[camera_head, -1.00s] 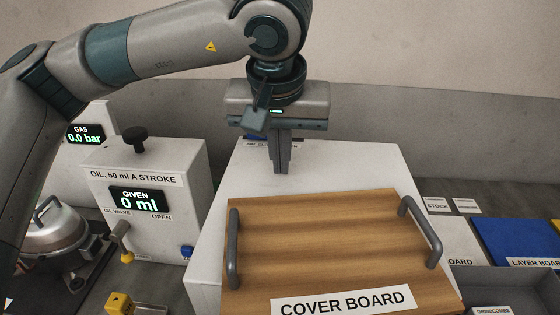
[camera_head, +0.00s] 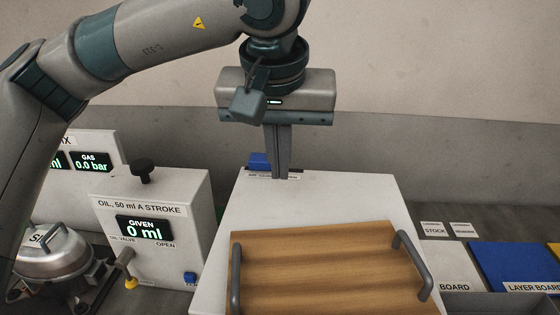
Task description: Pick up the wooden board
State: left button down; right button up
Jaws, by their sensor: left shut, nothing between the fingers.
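The wooden board (camera_head: 325,265) lies flat on a white block (camera_head: 335,203), with its lower part cut off by the bottom edge of the view. It has a grey handle on its left side (camera_head: 236,278) and another on its right side (camera_head: 412,266). My left gripper (camera_head: 281,176) points down behind the board's far edge, over the back of the white block. Its fingers are together with nothing between them, apart from the board and both handles. My right gripper is not in view.
The oil box (camera_head: 155,235) with its "0 ml" display stands left of the white block. A round metal lidded vessel (camera_head: 52,252) is at the far left. A blue layer board (camera_head: 515,262) lies at the right. A small blue part (camera_head: 258,161) sits behind my gripper.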

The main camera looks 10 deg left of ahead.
aim_at(362, 268)
jog(key=k, duration=2)
